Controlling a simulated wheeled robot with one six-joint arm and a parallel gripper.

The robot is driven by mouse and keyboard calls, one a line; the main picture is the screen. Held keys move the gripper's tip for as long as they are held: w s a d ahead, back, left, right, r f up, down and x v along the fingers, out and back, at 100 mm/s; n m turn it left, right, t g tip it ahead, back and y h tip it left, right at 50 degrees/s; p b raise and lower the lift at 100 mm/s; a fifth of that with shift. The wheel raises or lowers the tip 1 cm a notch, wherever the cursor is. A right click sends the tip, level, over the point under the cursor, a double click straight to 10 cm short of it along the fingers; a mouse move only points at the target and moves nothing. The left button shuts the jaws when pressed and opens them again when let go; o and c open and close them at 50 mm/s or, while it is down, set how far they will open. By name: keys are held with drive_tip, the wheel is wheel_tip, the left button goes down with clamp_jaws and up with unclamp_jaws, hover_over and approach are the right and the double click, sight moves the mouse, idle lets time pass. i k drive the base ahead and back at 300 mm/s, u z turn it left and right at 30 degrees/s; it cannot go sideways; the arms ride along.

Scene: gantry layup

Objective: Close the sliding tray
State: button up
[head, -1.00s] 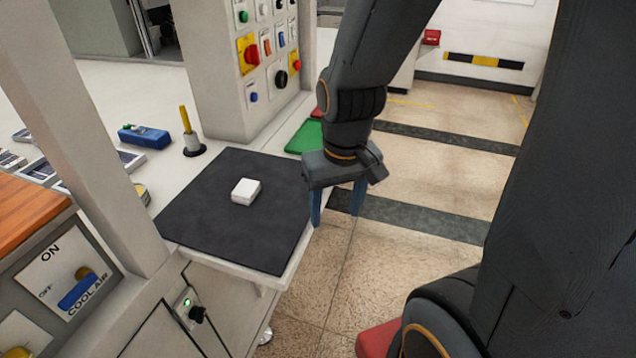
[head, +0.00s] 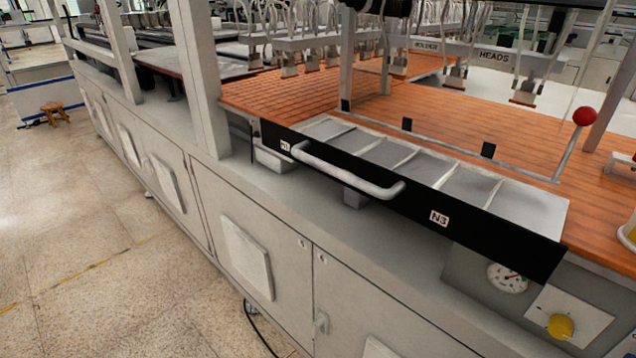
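The sliding tray (head: 520,194) sits along the front edge of the wooden worktop in the head view. It has a black front panel (head: 490,226) with a grey bar handle (head: 345,176) and several pale compartments behind it. The panel stands out over the cabinet front, so the tray looks pulled out at least partly. Small labels, one reading N3 (head: 438,218), are on the panel. My gripper is not in view, and nothing touches the handle.
A wooden slatted worktop (head: 500,130) lies behind the tray, with hanging heads above it. A red-knobbed lever (head: 586,117) rises at the right. A gauge (head: 507,278) and yellow knob (head: 560,327) sit below the panel. Open floor (head: 90,240) lies at the left.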

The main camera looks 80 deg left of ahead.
sight(517, 225)
drive_tip(key=u, duration=2.75)
drive_tip(key=k, duration=0.4)
drive_tip(key=z, duration=0.85)
drive_tip(key=i, duration=0.55)
drive_tip(key=u, duration=0.95)
